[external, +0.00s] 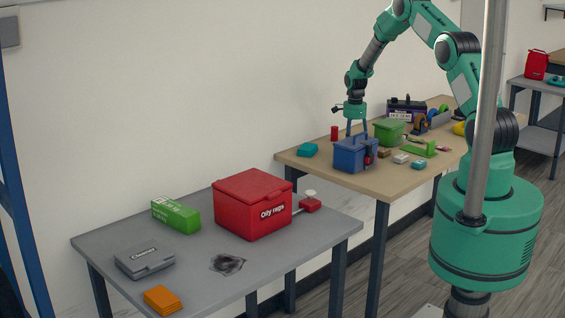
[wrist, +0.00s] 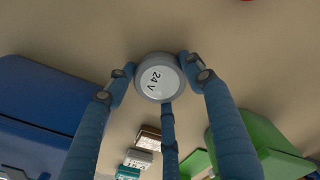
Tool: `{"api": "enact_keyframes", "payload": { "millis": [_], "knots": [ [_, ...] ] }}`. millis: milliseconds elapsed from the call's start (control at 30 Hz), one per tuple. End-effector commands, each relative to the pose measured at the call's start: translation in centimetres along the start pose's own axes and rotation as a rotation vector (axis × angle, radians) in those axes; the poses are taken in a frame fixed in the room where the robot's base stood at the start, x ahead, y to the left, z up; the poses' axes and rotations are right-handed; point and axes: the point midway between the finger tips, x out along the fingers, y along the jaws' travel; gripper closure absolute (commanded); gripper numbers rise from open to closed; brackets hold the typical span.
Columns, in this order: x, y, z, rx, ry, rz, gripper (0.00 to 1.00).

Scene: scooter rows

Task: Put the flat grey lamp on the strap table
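A round flat grey lamp (wrist: 159,78), with a pale face marked "24 V", shows in the wrist view. My gripper (wrist: 160,76) has its three blue fingers against the lamp's edge on the left, right and lower sides, and it looks shut on it. In the external view my gripper (external: 352,132) points down at the wooden table (external: 392,182), just behind the blue bin (external: 350,155). The bin hides the lamp there. I cannot tell whether the lamp touches the table top, nor which table is the strap table.
The blue bin stands close left of my fingers in the wrist view, the green bin (wrist: 262,145) close right. Several small blocks lie near them. A grey table (external: 190,262) in front holds a red "Oily rags" box (external: 245,205), a green carton (external: 175,215) and a grey case (external: 144,260).

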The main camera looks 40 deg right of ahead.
Motion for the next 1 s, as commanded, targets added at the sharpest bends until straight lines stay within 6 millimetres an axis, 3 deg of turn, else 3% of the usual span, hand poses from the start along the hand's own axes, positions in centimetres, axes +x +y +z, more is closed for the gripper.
{"api": "enact_keyframes", "payload": {
  "millis": [100,567,767,1000],
  "knots": [
    [0.0,0.0,0.0,0.0,0.0,0.0,0.3],
    [-0.7,0.0,0.0,0.0,0.0,-0.001,0.3],
    [-2.7,-0.1,0.0,0.0,0.0,-0.003,0.3],
    [-6.6,-0.1,0.0,0.0,0.0,-0.002,0.3]
  ]
}}
